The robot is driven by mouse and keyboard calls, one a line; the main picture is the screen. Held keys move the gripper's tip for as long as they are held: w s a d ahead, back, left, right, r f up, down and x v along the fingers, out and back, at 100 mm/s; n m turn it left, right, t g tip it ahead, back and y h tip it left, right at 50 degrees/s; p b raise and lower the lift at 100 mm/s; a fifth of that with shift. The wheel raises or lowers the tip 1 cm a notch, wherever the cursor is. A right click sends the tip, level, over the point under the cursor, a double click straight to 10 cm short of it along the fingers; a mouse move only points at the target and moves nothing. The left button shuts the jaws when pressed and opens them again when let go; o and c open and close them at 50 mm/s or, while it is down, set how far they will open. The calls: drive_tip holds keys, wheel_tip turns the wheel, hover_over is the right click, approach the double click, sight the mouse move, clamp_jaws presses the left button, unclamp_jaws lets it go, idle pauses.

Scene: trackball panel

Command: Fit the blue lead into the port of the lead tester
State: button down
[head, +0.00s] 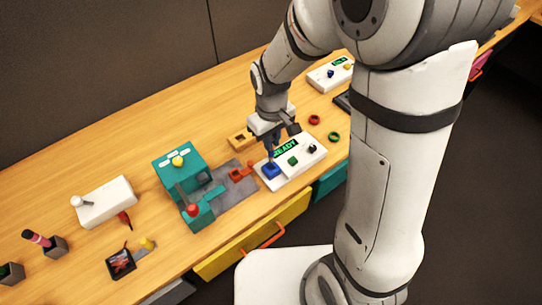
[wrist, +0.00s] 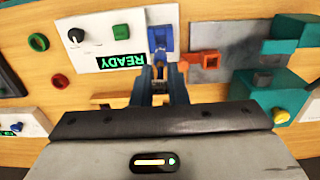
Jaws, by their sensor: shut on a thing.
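The lead tester (head: 296,173) is a white panel with a lit green READY display, which also shows in the wrist view (wrist: 105,28). It carries a green square button and a black knob. My gripper (head: 272,156) points down at the tester's left end. In the wrist view my gripper (wrist: 161,66) is shut on a blue piece (wrist: 160,38), which I take for the blue lead; it also shows in the head view (head: 270,171). The blue piece is at the panel's left end. The port is not clearly visible, and I cannot tell whether the lead is seated.
Left of the tester is a grey mat (head: 236,196) with a red-orange piece (head: 240,174). A teal stand (head: 178,168) rises beside it. A wooden block (head: 239,140) lies behind; red (head: 314,119) and green (head: 334,136) rings lie to the right.

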sight(272, 151)
drive_tip(key=shift+f, duration=2.7)
drive_tip(key=shift+f, duration=0.2)
drive_tip(key=c, duration=1.4)
unclamp_jaws()
drive_tip(key=shift+r, duration=0.1)
drive_tip(key=shift+c, duration=0.2)
wheel_tip(272, 151, up, 12)
drive_tip(key=shift+s+r, duration=0.15)
drive_tip(key=s+d+r+m+t, duration=0.3)
drive_tip(key=s+d+r+m, duration=0.3)
drive_tip(key=s+d, duration=0.6)
wheel_tip(272, 151, up, 2)
drive_tip(key=shift+s+r+m, duration=0.1)
drive_tip(key=shift+s+m, duration=0.05)
drive_tip(key=shift+m, duration=0.25)
